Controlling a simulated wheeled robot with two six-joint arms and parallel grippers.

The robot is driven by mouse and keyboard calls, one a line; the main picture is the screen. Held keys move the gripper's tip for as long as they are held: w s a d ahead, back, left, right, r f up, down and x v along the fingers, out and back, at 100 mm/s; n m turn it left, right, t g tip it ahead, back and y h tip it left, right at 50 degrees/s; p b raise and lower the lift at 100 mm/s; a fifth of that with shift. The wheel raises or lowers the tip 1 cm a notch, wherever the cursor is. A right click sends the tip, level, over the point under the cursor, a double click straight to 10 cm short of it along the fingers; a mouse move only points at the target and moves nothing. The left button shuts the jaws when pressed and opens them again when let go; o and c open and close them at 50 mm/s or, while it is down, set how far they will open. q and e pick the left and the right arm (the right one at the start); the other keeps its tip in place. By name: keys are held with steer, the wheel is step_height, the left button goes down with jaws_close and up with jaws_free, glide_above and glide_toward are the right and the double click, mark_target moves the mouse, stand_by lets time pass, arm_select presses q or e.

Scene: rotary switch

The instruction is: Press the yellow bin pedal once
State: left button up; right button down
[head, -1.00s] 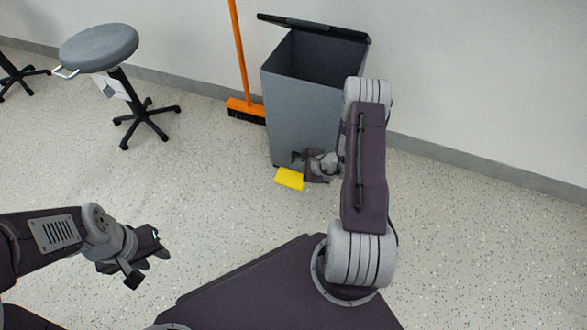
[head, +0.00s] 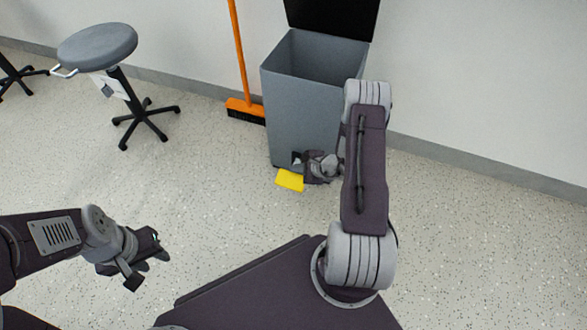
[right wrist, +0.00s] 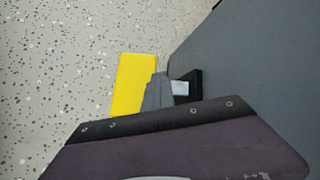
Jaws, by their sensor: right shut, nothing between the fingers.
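The grey bin (head: 308,112) stands against the wall with its black lid (head: 335,14) raised upright, so its open top shows. The yellow pedal (head: 289,180) sticks out at the foot of the bin's front. It also shows in the right wrist view (right wrist: 134,84). My right gripper (head: 299,170) is shut and low at the pedal, over its inner end beside the bin. In the right wrist view its finger (right wrist: 158,94) overlaps the pedal's edge; whether they touch is hard to tell. My left gripper (head: 148,266) is open and empty, well away from the bin.
An orange broom (head: 240,60) leans on the wall left of the bin. A grey stool (head: 98,48) stands further left, with part of another stool base (head: 18,74) at the edge. The speckled floor before the bin is clear.

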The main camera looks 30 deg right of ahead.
mark_target(295, 174)
steer(key=shift+s+a+f, duration=0.3)
steer(key=shift+f, duration=0.15)
steer(key=shift+r, duration=0.15)
steer(key=shift+r+p, duration=1.2)
steer(key=shift+r, duration=0.25)
steer(key=shift+w+r+p, duration=0.1)
steer(key=shift+r+p, duration=0.25)
steer(key=shift+r, duration=0.3)
steer(key=shift+d, duration=0.1)
steer(key=shift+r, duration=0.15)
steer(key=shift+w+d+r+p, duration=0.1)
steer(key=shift+r+p, duration=1.75)
steer(key=shift+r, duration=0.55)
